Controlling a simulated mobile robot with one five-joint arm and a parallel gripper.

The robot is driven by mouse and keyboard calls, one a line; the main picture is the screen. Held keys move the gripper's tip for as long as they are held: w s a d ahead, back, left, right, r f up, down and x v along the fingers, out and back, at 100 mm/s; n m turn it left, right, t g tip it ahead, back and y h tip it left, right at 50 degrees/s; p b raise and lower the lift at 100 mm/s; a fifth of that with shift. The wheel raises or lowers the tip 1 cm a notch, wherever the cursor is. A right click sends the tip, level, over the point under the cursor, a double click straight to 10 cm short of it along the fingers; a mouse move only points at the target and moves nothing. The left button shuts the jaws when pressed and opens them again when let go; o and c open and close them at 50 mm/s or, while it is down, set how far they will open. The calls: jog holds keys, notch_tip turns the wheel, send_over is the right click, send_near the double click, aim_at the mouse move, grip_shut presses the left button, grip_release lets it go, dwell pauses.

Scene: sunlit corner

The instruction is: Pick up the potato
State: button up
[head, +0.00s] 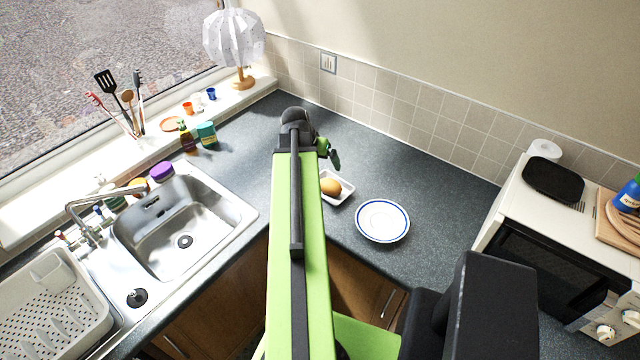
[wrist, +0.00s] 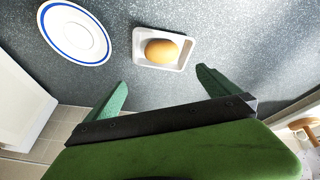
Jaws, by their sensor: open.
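The potato (head: 330,187) is brown and oval and lies in a small white dish (head: 346,197) on the dark counter. In the wrist view the potato (wrist: 162,51) sits in the square white dish (wrist: 187,58), beyond my fingertips and roughly centred between them. My gripper (wrist: 161,78) is open and empty, with its two green fingers spread apart. In the head view my gripper (head: 333,153) shows just behind the dish, partly hidden by my arm. The potato is apart from the fingers.
A white plate with a blue rim (head: 382,221) lies right of the dish. A metal sink (head: 180,240) is at the left, with bottles and jars (head: 205,134) behind it. A white microwave (head: 560,235) stands at the right. The counter behind the plate is clear.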

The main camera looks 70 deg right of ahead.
jog(key=b, duration=1.1)
send_near(330, 183)
jog(key=x, duration=0.5)
jog(key=shift+w+f, duration=0.3)
jog(key=shift+f, duration=0.05)
jog(key=shift+s+r, duration=0.1)
jog(key=b+x, duration=0.5)
jog(key=shift+s+f, duration=0.2)
jog(key=shift+f, duration=0.05)
jog(key=shift+r, duration=0.2)
jog(key=c, duration=1.5)
jog(key=shift+o, duration=0.2)
